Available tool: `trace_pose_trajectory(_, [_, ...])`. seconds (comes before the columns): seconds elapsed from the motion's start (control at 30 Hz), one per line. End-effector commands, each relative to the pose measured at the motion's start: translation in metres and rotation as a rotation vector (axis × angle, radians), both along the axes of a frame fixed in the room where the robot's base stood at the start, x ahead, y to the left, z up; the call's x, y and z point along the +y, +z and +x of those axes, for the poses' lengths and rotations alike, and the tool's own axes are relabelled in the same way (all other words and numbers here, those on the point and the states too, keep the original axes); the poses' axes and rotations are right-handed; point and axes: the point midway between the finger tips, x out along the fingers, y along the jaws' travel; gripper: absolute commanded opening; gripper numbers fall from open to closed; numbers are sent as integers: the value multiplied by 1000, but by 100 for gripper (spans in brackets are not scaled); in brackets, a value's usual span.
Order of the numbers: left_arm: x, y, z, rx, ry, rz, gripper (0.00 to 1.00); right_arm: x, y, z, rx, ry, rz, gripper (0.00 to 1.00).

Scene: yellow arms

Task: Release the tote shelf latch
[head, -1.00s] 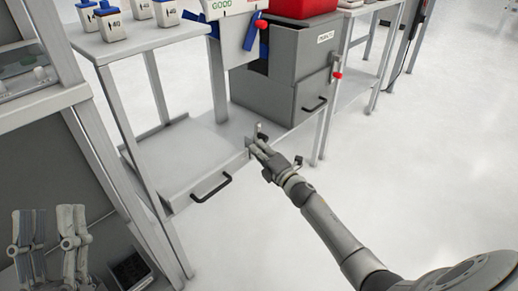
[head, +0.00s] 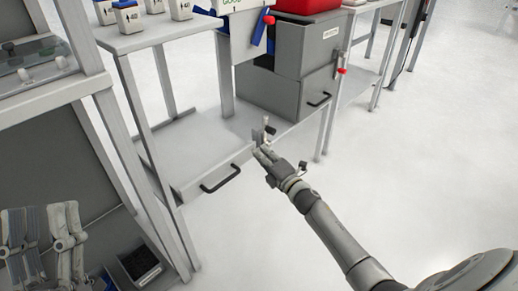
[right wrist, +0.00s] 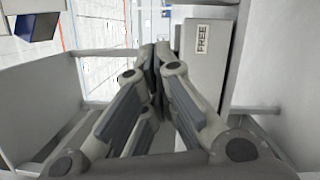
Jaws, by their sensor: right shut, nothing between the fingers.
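The low grey shelf (head: 190,150) with a black bar handle (head: 220,180) on its front edge sits inside the metal frame. A small upright metal piece with a dark knob (head: 268,130), apparently the latch, stands at the shelf's right corner. My right gripper (head: 259,153) is shut and empty just in front of it; I cannot tell if they touch. In the right wrist view its fingertips (right wrist: 155,65) meet left of a grey plate labelled "FREE" (right wrist: 190,85). My left gripper (head: 43,220) is open and empty at the lower left, its fingers pointing up.
A grey box unit (head: 272,90) stands on the shelf's back right, with a red bin (head: 305,7) above it. Frame posts (head: 150,150) stand at the left. The floor at right is clear.

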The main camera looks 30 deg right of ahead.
Motion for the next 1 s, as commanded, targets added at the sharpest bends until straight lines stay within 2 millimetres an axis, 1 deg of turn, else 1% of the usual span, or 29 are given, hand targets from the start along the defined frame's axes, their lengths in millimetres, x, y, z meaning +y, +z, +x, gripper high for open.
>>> trace_pose_trajectory(0.03, [-1, -4, 6, 42, 3, 13, 40, -1, -1, -9, 4, 0, 1, 0])
trace_pose_trajectory(0.2, [-2, -25, 23, 187, 10, 55, 40, -3, -2, -34, 3, 2, 2, 0])
trace_pose_trajectory(0.4, [-2, -48, 35, 323, 18, 93, 40, -6, -3, -60, 1, 1, 1, 0])
trace_pose_trajectory(0.5, [-2, -56, 38, 365, 21, 105, 40, -7, -4, -68, 1, 2, 1, 0])
trace_pose_trajectory(0.7, [-2, -63, 41, 403, 23, 115, 40, -8, -5, -75, 0, 1, 0, 0])
trace_pose_trajectory(1.0, [-2, -64, 41, 404, 23, 116, 40, -8, -5, -75, 0, 1, 0, 0])
